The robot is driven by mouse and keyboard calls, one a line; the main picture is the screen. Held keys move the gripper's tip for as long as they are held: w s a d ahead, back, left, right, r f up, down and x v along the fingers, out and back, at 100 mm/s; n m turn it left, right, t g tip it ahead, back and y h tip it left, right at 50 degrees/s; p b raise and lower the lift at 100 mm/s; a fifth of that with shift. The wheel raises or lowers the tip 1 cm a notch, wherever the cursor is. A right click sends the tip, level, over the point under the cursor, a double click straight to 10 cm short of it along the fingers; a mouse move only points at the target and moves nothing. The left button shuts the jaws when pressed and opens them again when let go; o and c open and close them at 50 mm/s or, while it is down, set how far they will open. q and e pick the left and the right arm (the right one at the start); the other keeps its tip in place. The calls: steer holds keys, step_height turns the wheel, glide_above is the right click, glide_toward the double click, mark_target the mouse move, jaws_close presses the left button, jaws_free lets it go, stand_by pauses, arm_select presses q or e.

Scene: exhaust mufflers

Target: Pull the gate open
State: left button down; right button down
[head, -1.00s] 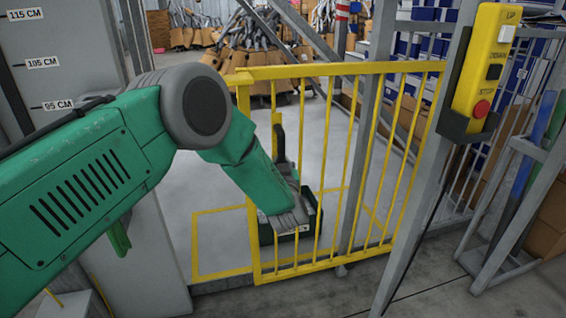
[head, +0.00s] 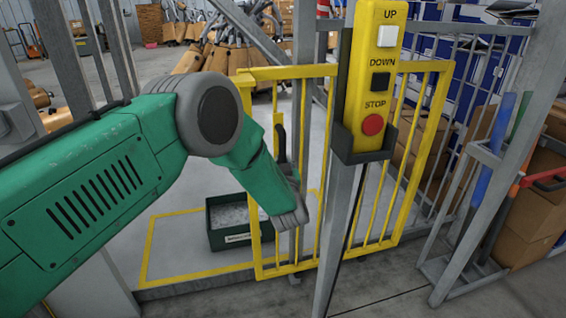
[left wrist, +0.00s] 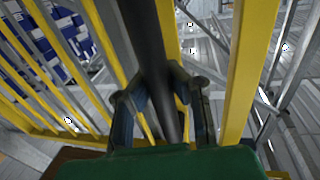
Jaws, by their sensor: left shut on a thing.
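The yellow barred gate (head: 350,72) stands in the middle of the head view. Its left edge is clear of the grey uprights at left, leaving a gap, so it looks ajar. A dark upright handle (head: 281,143) is on its left side. In the left wrist view, the fingers of my left gripper (left wrist: 160,97) are shut around the dark handle bar (left wrist: 146,35), with yellow gate bars on both sides. My right gripper is not in view.
A control box (head: 374,85) with UP, DOWN and STOP buttons stands on a grey post in front of the gate. A dark green bin (head: 226,236) sits inside the yellow floor outline, left of the gate. Grey railing and cartons (head: 527,225) stand at right.

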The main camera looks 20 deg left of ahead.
arm_select(q)
steer(key=shift+s+d+f, duration=0.15)
steer(key=shift+d+f, duration=0.35)
steer(key=shift+d, duration=0.2)
steer(key=c, duration=1.9)
jaws_free()
steer(key=shift+a, duration=0.1)
steer(key=o, duration=0.5)
steer(key=shift+s+r, duration=0.1)
steer(key=shift+r, duration=0.1)
steer(key=v, duration=1.2)
steer(key=shift+d+r, duration=0.2)
steer(key=shift+a, duration=0.15)
